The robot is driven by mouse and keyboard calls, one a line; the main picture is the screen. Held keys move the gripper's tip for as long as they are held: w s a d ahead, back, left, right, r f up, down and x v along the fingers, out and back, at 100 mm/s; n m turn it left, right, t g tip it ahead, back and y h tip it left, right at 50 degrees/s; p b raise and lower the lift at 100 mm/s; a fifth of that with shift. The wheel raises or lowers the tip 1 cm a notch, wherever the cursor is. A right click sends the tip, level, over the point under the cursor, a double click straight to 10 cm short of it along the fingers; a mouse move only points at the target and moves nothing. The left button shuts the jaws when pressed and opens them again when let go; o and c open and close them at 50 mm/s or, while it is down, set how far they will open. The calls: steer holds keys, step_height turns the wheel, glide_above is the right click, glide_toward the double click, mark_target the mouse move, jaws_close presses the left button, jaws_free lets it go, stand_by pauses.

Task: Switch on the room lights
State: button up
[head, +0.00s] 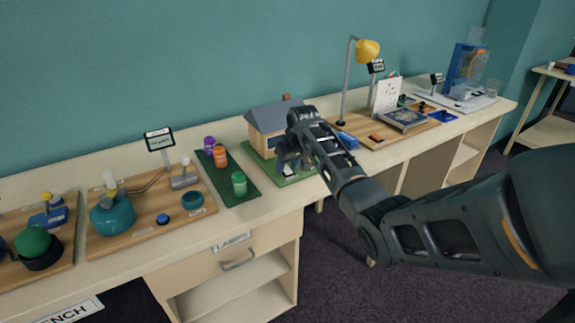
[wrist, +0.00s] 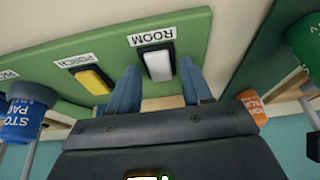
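A model house (head: 272,125) with a grey roof stands on a green board (head: 262,167) on the long bench. In the wrist view the green board (wrist: 105,42) carries a white rocker switch (wrist: 157,64) labelled ROOM and a yellow switch (wrist: 92,79) labelled PORCH. My gripper (head: 288,165) is in front of the house, low over the board, and hides part of both. In the wrist view my gripper's two blue fingers (wrist: 158,78) are apart, with the ROOM switch showing between them. I see nothing held. Whether a finger touches the board I cannot tell.
Purple, orange and green cups (head: 239,183) stand on a dark green mat to the left of the house. A blue cup (wrist: 28,110) shows at the wrist view's left edge. A yellow lamp (head: 367,51) stands on a wooden board (head: 355,126) to the right.

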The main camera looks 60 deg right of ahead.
mark_target(287, 170)
jaws_close()
steer(key=shift+w+d+r+g+y, duration=0.15)
steer(key=shift+w+g+y, duration=0.1)
steer(key=shift+g+y, duration=0.25)
steer(key=shift+w+d+g+y, duration=0.15)
steer(key=shift+g+y, duration=0.25)
steer(key=shift+g, duration=0.5)
steer(key=shift+o, duration=0.7)
jaws_free()
step_height(287, 170, up, 8)
steer(key=b, duration=0.1)
steer(key=shift+s+a+f, duration=0.2)
steer(key=shift+s+a, duration=0.1)
steer(key=shift+s, duration=0.05)
